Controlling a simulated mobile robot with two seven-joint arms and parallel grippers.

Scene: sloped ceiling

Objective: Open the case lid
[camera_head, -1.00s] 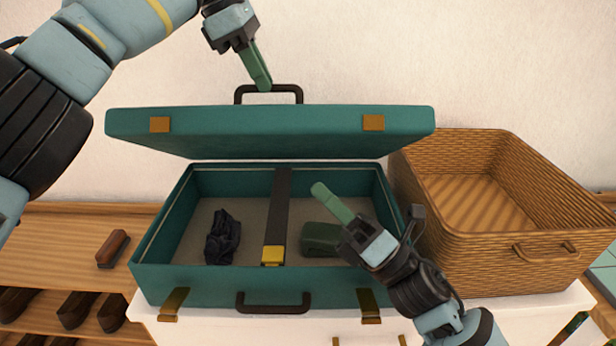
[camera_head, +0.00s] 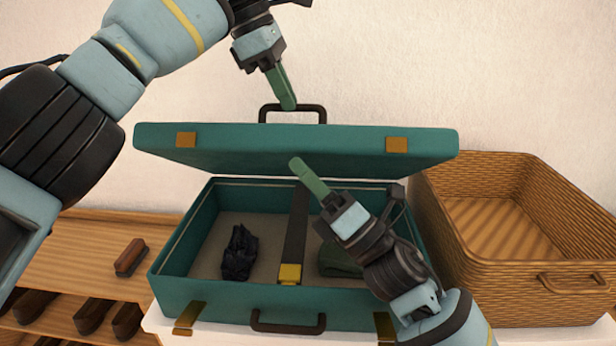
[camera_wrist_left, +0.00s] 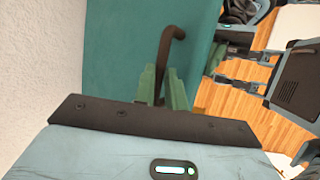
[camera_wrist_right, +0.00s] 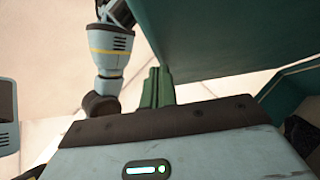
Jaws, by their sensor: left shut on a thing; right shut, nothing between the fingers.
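The teal case (camera_head: 240,299) stands with its lid (camera_head: 290,145) raised and tilted above the base. My left gripper (camera_head: 288,104) is shut on the dark lid handle (camera_head: 322,110) at the lid's top edge. In the left wrist view the handle (camera_wrist_left: 166,60) passes between the green fingers (camera_wrist_left: 163,85). My right gripper (camera_head: 298,165) is shut and empty, its tip in front of the lid's inner side. In the right wrist view its fingers (camera_wrist_right: 157,85) are together, close to the lid (camera_wrist_right: 215,40); I cannot tell if they touch it.
In the case lie a dark crumpled cloth (camera_head: 239,254), a black strap (camera_head: 296,225) with a yellow end and a green item (camera_head: 338,262) partly behind my right arm. A wicker basket (camera_head: 520,280) stands right. A brush (camera_head: 130,257) lies on the wooden bench at left.

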